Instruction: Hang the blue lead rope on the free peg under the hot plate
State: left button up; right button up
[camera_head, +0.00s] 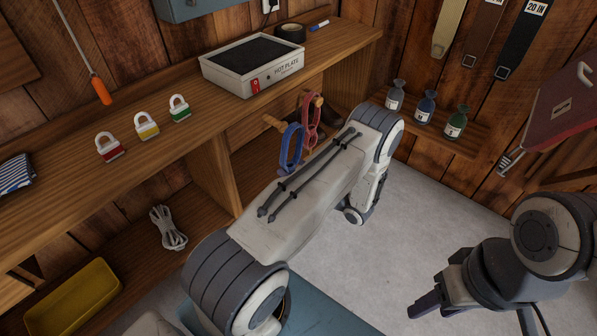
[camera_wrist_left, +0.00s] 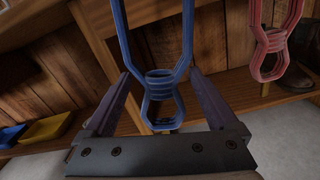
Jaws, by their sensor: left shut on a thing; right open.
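The blue lead rope (camera_head: 291,150) is a long coiled loop with a wrapped neck. It hangs upright close to the left wooden peg (camera_head: 271,121) under the hot plate (camera_head: 252,70); I cannot tell whether its loop is around the peg. In the left wrist view the rope (camera_wrist_left: 160,108) is between the fingers of my left gripper (camera_wrist_left: 160,75), which is shut on it near the neck. My arm hides this gripper in the head view. A red rope (camera_head: 311,122) hangs at the right peg (camera_head: 318,101). My right gripper (camera_head: 426,299) is open and empty, over the floor.
The bench (camera_head: 215,128) holds red, yellow and green padlocks, tape and a marker. A lower shelf has a yellow bin (camera_head: 72,297) and a white cable bundle (camera_head: 167,228). Several bottles stand on a right shelf (camera_head: 463,147). Open floor lies at right.

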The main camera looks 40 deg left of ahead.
pick_arm(q)
jog(key=a+f+b, duration=0.1)
jog(key=a, duration=0.6)
jog(key=shift+w+a+f+b, duration=0.25)
jog(key=shift+w+a+b, duration=0.05)
jog(key=shift+a+b, duration=0.05)
dwell(0.4)
jog(key=shift+s+f, duration=0.1)
dwell(0.5)
